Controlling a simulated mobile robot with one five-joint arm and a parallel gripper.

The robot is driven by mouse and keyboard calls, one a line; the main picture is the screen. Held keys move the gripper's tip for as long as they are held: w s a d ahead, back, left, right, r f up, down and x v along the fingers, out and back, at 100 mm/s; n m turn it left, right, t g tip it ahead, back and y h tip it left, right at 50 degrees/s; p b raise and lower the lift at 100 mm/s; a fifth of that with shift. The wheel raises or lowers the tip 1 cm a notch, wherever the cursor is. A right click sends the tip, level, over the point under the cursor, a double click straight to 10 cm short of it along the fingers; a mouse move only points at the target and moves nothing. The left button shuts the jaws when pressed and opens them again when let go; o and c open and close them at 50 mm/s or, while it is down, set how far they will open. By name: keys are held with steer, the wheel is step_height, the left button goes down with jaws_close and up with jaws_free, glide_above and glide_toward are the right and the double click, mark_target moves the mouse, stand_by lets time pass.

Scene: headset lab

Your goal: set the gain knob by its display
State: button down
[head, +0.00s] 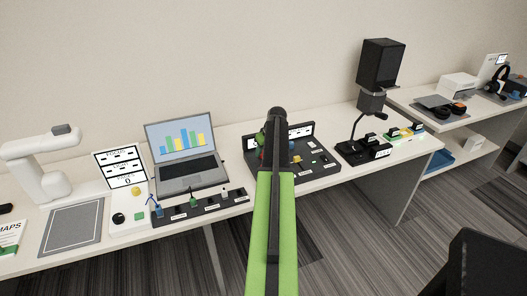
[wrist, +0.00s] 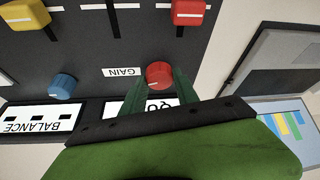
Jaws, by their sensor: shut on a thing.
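In the wrist view, seen upside down, the red gain knob (wrist: 159,74) sits beside its white GAIN label (wrist: 121,72) on a dark console (wrist: 95,45). My gripper (wrist: 158,82) is shut on the knob, one green finger at each side. A pale pointer mark shows on the knob's lower left. The gain display (wrist: 160,103) stands just beyond it, largely covered by my fingers and gripper body, so its word is not fully readable. In the head view my arm hides the knob and gripper in front of the console (head: 318,168).
On the console are a blue knob (wrist: 62,86) with a BALANCE display (wrist: 40,118), a red slider cap (wrist: 190,12) and a yellow slider cap (wrist: 24,13). A laptop (head: 183,143) stands left of the console, and a black speaker (head: 381,64) stands to the right.

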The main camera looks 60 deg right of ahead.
steer(key=shift+m+h, duration=0.5)
steer(key=shift+m, duration=0.6)
steer(key=c, duration=0.9)
jaws_free()
steer(key=p+v, duration=1.6)
steer(key=v, duration=0.1)
steer(key=shift+w+r, duration=0.15)
steer(key=shift+r, duration=0.15)
